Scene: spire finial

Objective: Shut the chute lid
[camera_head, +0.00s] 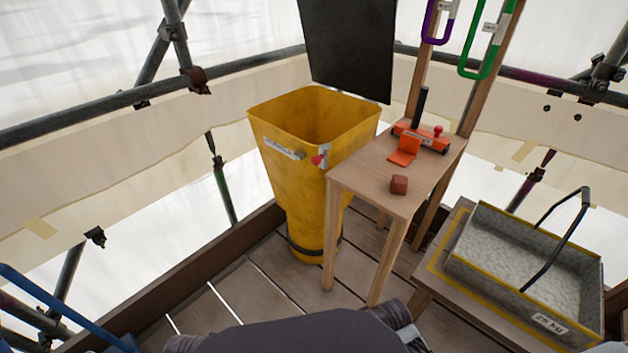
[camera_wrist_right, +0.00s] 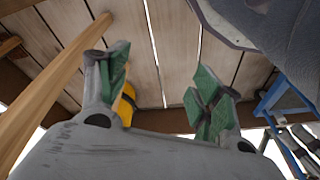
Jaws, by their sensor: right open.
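The yellow chute (camera_head: 290,165) stands on the plank floor with its square mouth open. Its lid, a flat black panel (camera_head: 350,45), stands raised behind the far rim, its top cut off by the picture edge. A metal bar and a red knob (camera_head: 318,160) sit on the chute's near side. My right gripper (camera_wrist_right: 160,88) is open and empty in the right wrist view, its green pads apart above the planks. A small yellow piece, probably the chute, shows behind one finger. My left gripper is in neither view.
A wooden stand (camera_head: 360,170) right beside the chute holds an orange tool (camera_head: 422,138) and a dark red block (camera_head: 399,184). A handled grey tray (camera_head: 525,265) sits lower right. Scaffold pipes run behind. Green (camera_head: 488,45) and purple loops hang upper right.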

